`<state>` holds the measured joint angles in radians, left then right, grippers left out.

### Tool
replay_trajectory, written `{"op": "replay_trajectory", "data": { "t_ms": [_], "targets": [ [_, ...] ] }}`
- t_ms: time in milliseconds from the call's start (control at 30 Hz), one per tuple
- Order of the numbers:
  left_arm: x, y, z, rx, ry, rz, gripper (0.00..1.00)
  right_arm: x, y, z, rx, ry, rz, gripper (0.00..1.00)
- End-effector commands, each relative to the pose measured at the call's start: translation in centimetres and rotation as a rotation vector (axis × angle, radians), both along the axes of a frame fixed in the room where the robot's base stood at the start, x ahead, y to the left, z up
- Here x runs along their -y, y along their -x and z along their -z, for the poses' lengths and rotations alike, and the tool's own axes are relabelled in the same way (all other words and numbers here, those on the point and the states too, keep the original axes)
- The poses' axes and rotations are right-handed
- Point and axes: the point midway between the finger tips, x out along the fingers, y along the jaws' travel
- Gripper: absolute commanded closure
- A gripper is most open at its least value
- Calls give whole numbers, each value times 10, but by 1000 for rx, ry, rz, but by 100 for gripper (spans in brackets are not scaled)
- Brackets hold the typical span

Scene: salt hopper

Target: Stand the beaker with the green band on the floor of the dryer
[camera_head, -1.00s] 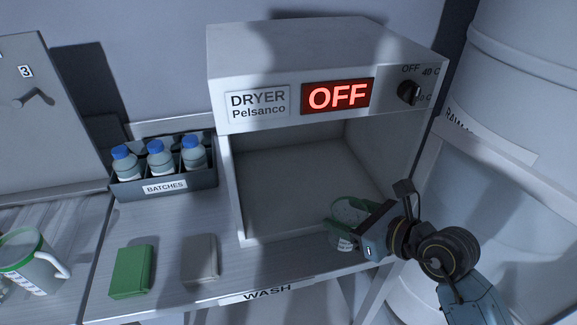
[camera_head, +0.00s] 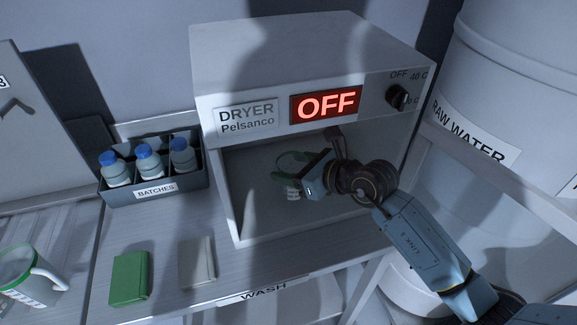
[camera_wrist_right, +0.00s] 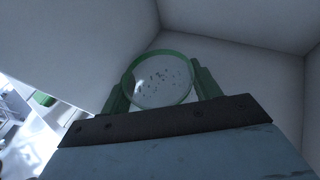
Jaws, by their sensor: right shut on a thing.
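The beaker with the green band (camera_head: 292,190) is inside the open dryer (camera_head: 228,205), left of the middle of its opening. My right gripper (camera_head: 290,168) reaches in from the right and is shut on the beaker. In the right wrist view I look into the beaker's round mouth with its green rim (camera_wrist_right: 160,54); a green finger lies at each side, and dark specks show inside. The beaker looks roughly upright. I cannot tell whether its base touches the dryer floor (camera_head: 255,222). My left gripper is not in view.
A batches rack (camera_head: 128,190) with blue-capped bottles stands left of the dryer. A green block (camera_head: 129,278) and a grey block (camera_head: 196,262) lie on the bench in front. A green-rimmed mug (camera_head: 25,275) is at far left. The dryer's walls and top surround my gripper.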

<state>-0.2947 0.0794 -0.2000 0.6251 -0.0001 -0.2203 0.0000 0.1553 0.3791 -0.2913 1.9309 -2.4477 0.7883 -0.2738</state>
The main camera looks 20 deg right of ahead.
Motion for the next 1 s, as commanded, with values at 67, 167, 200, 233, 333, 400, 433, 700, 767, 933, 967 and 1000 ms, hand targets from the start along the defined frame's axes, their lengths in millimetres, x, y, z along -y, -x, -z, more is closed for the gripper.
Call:
{"op": "replay_trajectory", "data": {
  "t_ms": [67,167,200,233,333,400,433,700,767,933,967,1000],
  "targets": [
    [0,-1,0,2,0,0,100,-1,-17,-1,2,-1,0,65],
    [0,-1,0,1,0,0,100,-2,-29,0,1,-2,0,65],
    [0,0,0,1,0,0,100,-2,-32,0,0,-2,-1,65],
    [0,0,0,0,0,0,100,-2,-33,-1,1,-2,-1,65],
    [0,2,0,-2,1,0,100,-2,-35,4,-2,-1,-1,65],
    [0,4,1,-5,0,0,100,-2,-34,11,-2,-2,-1,65],
    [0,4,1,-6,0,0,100,-2,-34,16,-4,-2,-1,65],
    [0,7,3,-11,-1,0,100,-2,-34,35,1,-1,-1,65],
    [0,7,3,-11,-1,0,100,-2,-34,35,1,-1,-1,65],
    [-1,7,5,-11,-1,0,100,-2,-34,38,1,-1,-1,65],
    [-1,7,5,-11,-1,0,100,-2,-34,39,1,-1,-1,65],
    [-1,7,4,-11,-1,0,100,-2,-34,39,0,0,-1,32]
  ]
}}
